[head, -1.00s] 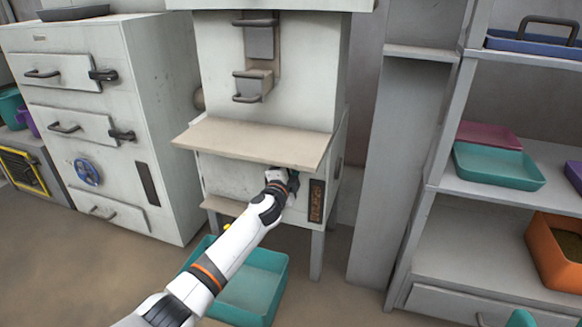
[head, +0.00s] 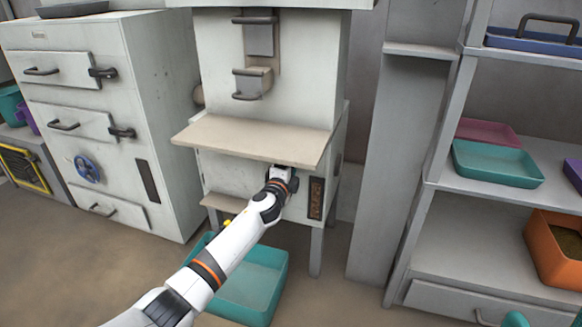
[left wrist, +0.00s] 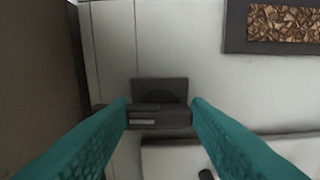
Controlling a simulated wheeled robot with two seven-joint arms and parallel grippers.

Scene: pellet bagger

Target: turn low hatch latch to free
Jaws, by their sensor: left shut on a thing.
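The low hatch latch (left wrist: 160,115) is a dark grey bar lying level across a dark backing plate in the left wrist view. My left gripper (left wrist: 160,112) has its two teal fingers on either side of the latch, shut on it. In the head view my left gripper (head: 284,174) is at the machine's lower front, just under the beige shelf (head: 250,138). The latch and the fingertips are hidden there by the shelf and my wrist. My right gripper is not in view.
A teal bin (head: 270,285) stands on the floor below my left arm. The shelf juts out over my gripper. A dark-framed window with brown pieces (left wrist: 285,24) is near the latch. A cabinet (head: 165,130) stands left, shelving (head: 450,235) right.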

